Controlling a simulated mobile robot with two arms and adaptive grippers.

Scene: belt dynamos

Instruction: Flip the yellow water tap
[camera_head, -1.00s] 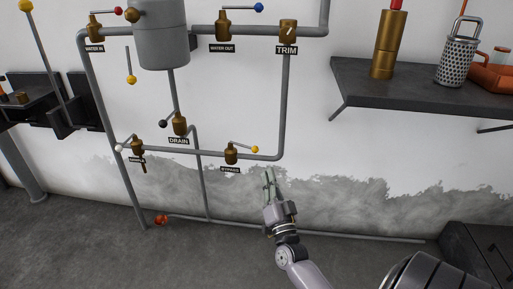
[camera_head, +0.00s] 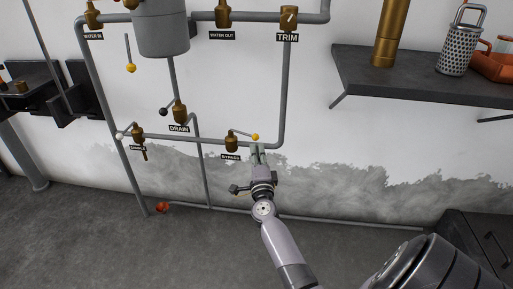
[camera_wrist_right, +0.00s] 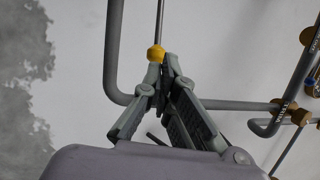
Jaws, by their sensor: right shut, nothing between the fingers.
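The yellow-knobbed tap is the brass valve (camera_head: 232,144) above the BYPASS label on the lower pipe. Its thin lever runs right and slightly down to a yellow ball knob (camera_head: 255,137). My right gripper (camera_head: 257,149) is just below the knob, fingers pointing up at it. In the right wrist view the yellow knob (camera_wrist_right: 156,53) shows right at the tips of my gripper (camera_wrist_right: 163,67), which are together with nothing between them. I cannot tell whether they touch the knob. My left gripper is not in view.
Another yellow knob (camera_head: 131,68) hangs on a lever at the upper left. The DRAIN valve (camera_head: 179,113) with a black knob is left of BYPASS. A vertical pipe (camera_head: 285,95) stands right of the knob. A dark shelf (camera_head: 420,88) with containers is at the right.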

